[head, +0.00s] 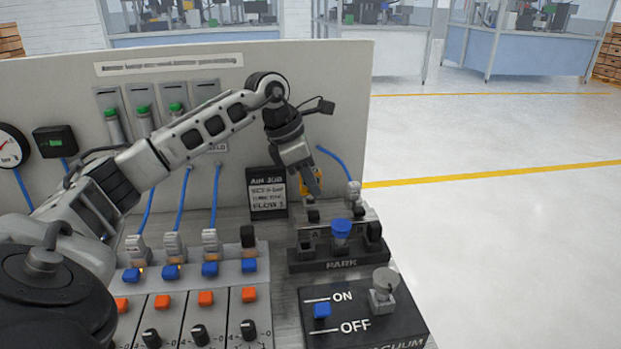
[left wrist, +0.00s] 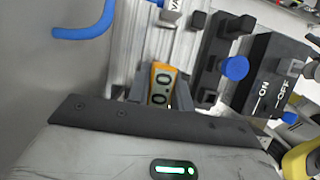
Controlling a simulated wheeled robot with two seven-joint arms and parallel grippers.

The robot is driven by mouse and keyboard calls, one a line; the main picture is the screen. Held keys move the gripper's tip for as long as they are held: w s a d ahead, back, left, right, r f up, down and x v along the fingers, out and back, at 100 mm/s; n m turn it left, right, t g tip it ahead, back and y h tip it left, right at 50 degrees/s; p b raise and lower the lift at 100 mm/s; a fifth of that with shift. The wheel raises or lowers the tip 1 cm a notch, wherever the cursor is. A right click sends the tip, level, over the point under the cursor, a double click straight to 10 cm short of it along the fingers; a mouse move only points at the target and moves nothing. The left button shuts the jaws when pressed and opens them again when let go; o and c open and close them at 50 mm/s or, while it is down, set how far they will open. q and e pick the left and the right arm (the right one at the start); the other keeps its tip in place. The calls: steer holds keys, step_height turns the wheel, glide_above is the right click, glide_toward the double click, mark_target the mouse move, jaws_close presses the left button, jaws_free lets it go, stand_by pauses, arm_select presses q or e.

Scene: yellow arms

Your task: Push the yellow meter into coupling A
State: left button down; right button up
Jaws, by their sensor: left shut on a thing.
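The yellow meter (head: 305,184) is mostly hidden by my left gripper (head: 314,187) in the head view. In the left wrist view the meter (left wrist: 161,84) shows an orange-yellow face with a display, between the fingers. My left gripper is shut on it, pointing down. Coupling A (head: 313,216) is a small black socket on the grey block, by the letter A. The meter appears just above and behind it in the head view; I cannot tell whether they touch.
A black PARK block (head: 327,265) with a blue-capped part (head: 341,229) stands in front. A metal connector (head: 353,194) with a blue hose is to the right. The sign (head: 267,192) stands left of the gripper. The ON/OFF panel (head: 352,322) is nearer.

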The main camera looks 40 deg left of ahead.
arm_select(q)
steer(key=shift+f+b, duration=0.7)
steer(key=shift+f, duration=0.45)
arm_select(e)
steer(key=shift+f, duration=0.7)
arm_select(q)
steer(key=c, duration=1.2)
jaws_free()
steer(key=shift+o, duration=0.2)
step_height(320, 180, up, 3)
steer(key=p, duration=0.2)
steer(key=shift+f+p, duration=0.15)
steer(key=shift+p, duration=0.15)
step_height(320, 180, up, 6)
steer(key=p, duration=0.5)
steer(key=shift+r, duration=0.25)
arm_select(e)
steer(key=r, duration=0.2)
steer(key=d+r, duration=0.1)
steer(key=shift+s+d+r+h, duration=0.1)
steer(key=shift+s+r+h, duration=0.05)
steer(key=shift+r+h, duration=0.2)
